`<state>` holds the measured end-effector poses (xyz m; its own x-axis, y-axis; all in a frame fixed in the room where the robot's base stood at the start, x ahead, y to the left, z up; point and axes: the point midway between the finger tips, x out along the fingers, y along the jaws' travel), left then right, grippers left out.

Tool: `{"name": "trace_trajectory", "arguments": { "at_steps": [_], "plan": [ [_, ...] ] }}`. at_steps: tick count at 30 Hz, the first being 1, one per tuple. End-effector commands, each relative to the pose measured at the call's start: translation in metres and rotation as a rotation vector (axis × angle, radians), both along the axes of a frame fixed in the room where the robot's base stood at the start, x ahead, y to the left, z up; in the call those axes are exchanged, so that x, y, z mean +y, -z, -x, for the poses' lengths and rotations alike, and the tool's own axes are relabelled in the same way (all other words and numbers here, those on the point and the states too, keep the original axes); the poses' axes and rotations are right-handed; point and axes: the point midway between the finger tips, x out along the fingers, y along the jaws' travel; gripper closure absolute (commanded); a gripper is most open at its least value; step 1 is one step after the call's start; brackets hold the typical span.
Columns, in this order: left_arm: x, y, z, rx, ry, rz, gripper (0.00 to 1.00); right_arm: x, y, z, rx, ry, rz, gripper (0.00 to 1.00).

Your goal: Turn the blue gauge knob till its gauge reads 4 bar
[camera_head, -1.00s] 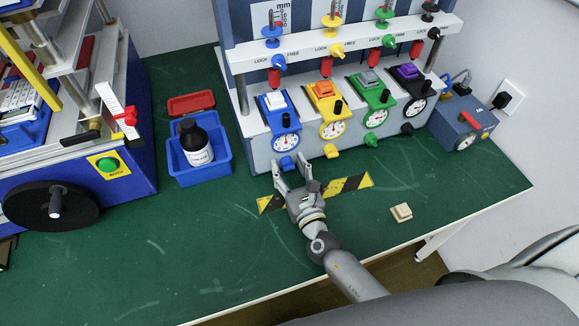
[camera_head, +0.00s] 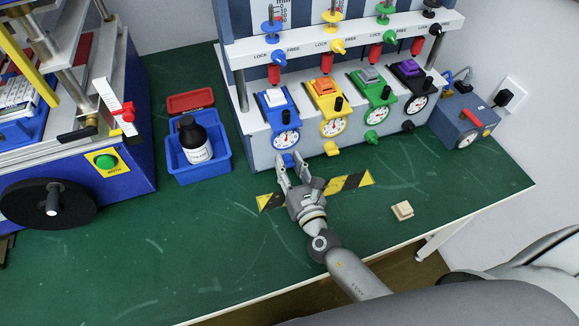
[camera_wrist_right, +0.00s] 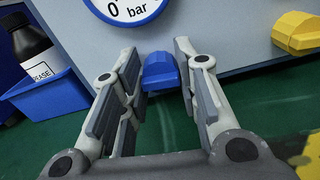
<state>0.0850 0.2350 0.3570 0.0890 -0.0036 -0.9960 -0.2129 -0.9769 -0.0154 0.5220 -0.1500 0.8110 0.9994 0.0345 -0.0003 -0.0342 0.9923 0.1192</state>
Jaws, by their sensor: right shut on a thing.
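The blue gauge knob (camera_head: 289,159) sticks out low on the front of the test rig, under the blue gauge (camera_head: 286,138). My right gripper (camera_head: 289,165) reaches it from the front and is shut on it. In the right wrist view the blue knob (camera_wrist_right: 161,73) sits between the far ends of the two fingers (camera_wrist_right: 160,75). Only the lower rim of the blue gauge (camera_wrist_right: 128,10), with "0 bar", shows there. The needle is too small to read in the head view and is out of frame in the wrist view. My left gripper is not in view.
The yellow knob (camera_head: 332,149) is close to the right of the blue one. A blue bin (camera_head: 222,160) with a dark bottle (camera_head: 194,140) stands to the left. A striped strip (camera_head: 350,182) and small beige block (camera_head: 402,211) lie on the green table (camera_head: 200,260).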

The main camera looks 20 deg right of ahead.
Motion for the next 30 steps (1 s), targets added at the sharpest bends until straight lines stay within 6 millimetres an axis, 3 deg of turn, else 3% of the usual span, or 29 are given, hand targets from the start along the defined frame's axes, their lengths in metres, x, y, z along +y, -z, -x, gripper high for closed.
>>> {"name": "trace_trajectory", "arguments": {
  "at_steps": [15,30],
  "plan": [
    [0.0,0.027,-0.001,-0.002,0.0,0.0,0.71,-0.001,0.002,0.0,0.011,0.0,-0.323,0.94],
    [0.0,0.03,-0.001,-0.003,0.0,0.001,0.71,-0.001,0.001,0.0,0.015,0.0,-0.399,0.94]
  ]
}}
